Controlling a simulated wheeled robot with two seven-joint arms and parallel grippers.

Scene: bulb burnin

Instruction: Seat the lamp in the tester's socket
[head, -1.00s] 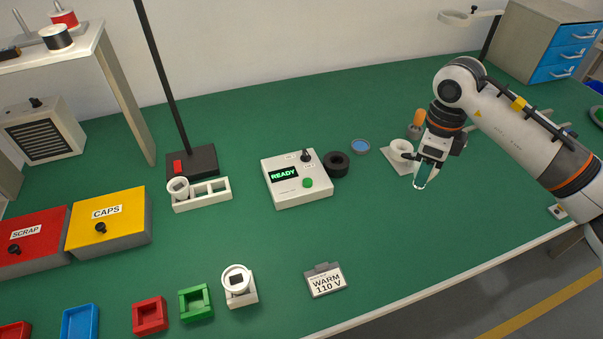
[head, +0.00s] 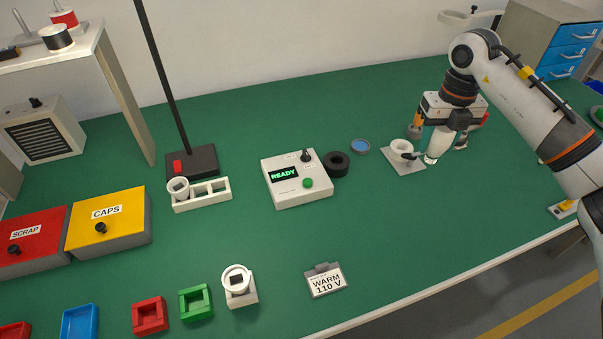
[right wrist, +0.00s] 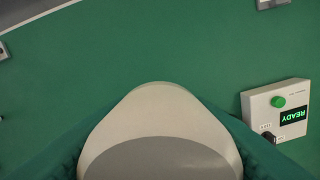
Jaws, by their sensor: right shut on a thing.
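My right gripper (head: 441,136) is shut on the white lamp (head: 437,149) and holds it above the right part of the green bench. In the right wrist view the lamp (right wrist: 160,130) fills the lower middle as a pale rounded body between dark green fingers. The lamp's lower end is small and hard to make out in the head view. A white round cup-like holder (head: 402,146) on a pale plate stands just left of the lamp. The tester (head: 297,191) is a white box with a READY display, a green button and a black knob, farther left. My left gripper is not in view.
An orange-topped item (head: 416,122) stands behind the holder. A WARM 110 V card (head: 325,281) is at the front. Open green bench lies front right.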

